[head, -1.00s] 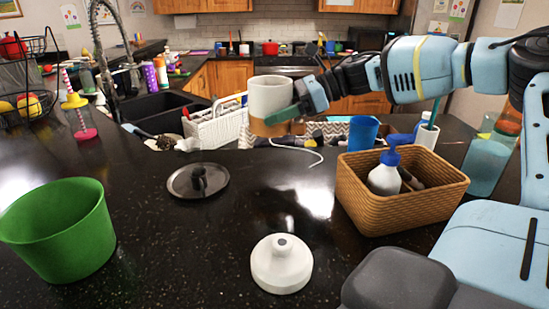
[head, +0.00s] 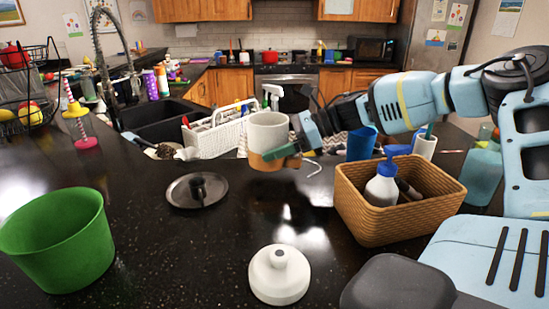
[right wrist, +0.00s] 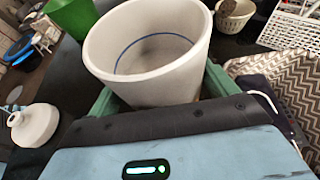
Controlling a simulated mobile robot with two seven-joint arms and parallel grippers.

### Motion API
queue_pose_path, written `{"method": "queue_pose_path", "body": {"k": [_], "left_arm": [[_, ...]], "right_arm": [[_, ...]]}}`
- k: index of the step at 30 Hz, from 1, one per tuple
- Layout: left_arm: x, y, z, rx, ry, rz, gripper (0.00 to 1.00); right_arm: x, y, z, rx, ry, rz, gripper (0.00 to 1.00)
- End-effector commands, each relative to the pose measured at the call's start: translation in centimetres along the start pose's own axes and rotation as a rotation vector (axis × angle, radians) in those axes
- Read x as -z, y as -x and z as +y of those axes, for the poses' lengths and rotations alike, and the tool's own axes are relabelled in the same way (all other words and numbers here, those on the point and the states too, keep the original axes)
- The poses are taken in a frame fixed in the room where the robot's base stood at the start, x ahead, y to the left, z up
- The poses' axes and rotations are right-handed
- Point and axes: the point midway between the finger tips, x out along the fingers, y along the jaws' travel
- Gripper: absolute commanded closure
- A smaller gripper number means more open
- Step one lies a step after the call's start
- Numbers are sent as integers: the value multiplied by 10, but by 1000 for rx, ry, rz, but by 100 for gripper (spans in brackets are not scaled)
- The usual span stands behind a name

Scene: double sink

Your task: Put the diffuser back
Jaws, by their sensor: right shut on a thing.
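The diffuser body (head: 268,130), a white cup-shaped vessel with a wood-coloured base, is held upright above the dark counter. My right gripper (head: 284,154) is shut on it around its lower part. In the right wrist view the diffuser body (right wrist: 150,50) is open at the top, with a blue line inside, between green fingers. A white domed cover with a small knob (head: 279,276) stands on the counter nearer to me, apart from the gripper; it also shows in the right wrist view (right wrist: 35,126). My left gripper is not in view.
A wicker basket (head: 375,222) with a pump bottle (head: 383,185) stands to the right. A green bucket (head: 58,240) is at the left, and a dark round lid (head: 196,190) lies mid-counter. A white dish rack (head: 218,135) is behind.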

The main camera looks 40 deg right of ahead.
Motion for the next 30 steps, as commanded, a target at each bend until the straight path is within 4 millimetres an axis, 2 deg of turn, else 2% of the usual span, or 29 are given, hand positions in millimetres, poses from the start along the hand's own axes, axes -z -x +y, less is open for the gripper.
{"method": "queue_pose_path", "body": {"k": [6,9,21,22,25,30], "left_arm": [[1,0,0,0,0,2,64],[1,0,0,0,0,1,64],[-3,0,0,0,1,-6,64],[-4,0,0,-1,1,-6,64],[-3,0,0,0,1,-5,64],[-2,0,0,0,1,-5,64]], "right_arm": [[28,-11,0,-1,-4,1,52],[34,-14,0,0,-2,-1,52],[38,-16,0,0,-2,-2,52],[40,-16,0,0,-3,1,14],[38,-16,0,0,-2,1,1],[38,-16,0,0,-2,1,0]]}}
